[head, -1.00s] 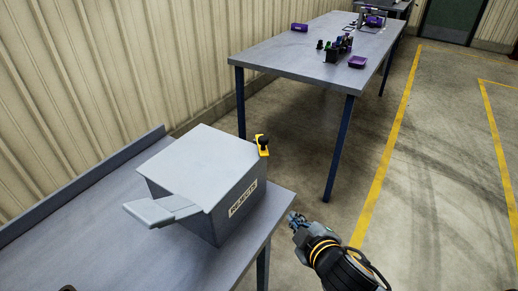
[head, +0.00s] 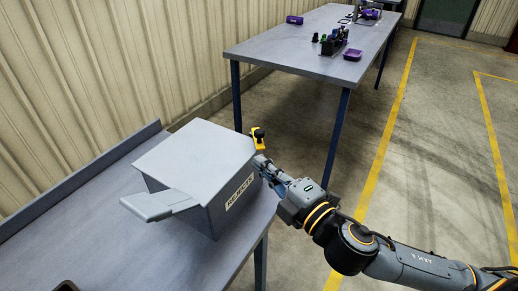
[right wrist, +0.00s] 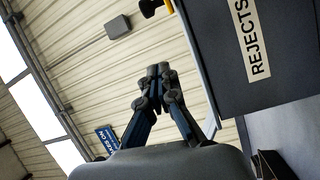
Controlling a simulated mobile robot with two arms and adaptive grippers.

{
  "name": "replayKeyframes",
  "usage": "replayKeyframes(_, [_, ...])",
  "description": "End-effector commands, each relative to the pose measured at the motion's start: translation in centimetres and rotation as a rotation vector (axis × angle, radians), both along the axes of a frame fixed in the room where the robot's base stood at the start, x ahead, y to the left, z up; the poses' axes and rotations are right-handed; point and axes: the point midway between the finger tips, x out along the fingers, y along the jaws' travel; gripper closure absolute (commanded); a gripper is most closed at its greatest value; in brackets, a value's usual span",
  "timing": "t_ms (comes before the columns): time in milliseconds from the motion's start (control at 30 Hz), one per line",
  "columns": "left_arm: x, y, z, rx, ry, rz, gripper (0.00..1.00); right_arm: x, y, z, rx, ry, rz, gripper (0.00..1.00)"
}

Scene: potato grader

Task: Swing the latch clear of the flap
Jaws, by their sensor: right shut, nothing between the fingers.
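The grey box marked REJECTS (head: 232,205) stands on the near table, with a flat grey flap (head: 195,148) over its top. The latch (head: 258,144) is a yellow piece with a black knob, at the flap's far right corner. In the right wrist view the latch's yellow part (right wrist: 169,6) and knob show at the top edge, partly cut off. My right gripper (head: 261,164) is shut and empty, close to the box's right side and just below the latch. In the right wrist view its fingertips (right wrist: 158,72) are together, apart from the box. My left gripper is not in view.
A grey chute-like plate (head: 160,204) juts from the box's left side. The near table (head: 100,235) has a raised back edge along the wall. A second table (head: 290,55) with purple trays and small parts stands behind. Open floor lies to the right.

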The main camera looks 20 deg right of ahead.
Motion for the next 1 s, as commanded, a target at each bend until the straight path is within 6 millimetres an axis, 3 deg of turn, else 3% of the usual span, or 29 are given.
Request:
replayKeyframes(167, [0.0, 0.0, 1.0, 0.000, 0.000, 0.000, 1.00, 2.0, 0.6, 0.5, 0.002, -0.003, 0.000, 1.00])
replayKeyframes(567, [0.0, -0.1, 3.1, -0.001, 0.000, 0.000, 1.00, 9.5, 2.9, 0.9, 0.002, -0.003, 0.000, 1.00])
replayKeyframes(700, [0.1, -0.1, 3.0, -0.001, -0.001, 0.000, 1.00, 9.1, 0.3, 0.1, -0.005, 0.003, -0.002, 1.00])
replayKeyframes(1000, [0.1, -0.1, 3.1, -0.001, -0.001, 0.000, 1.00, 9.0, -1.2, -0.1, 0.001, 0.000, 0.000, 1.00])
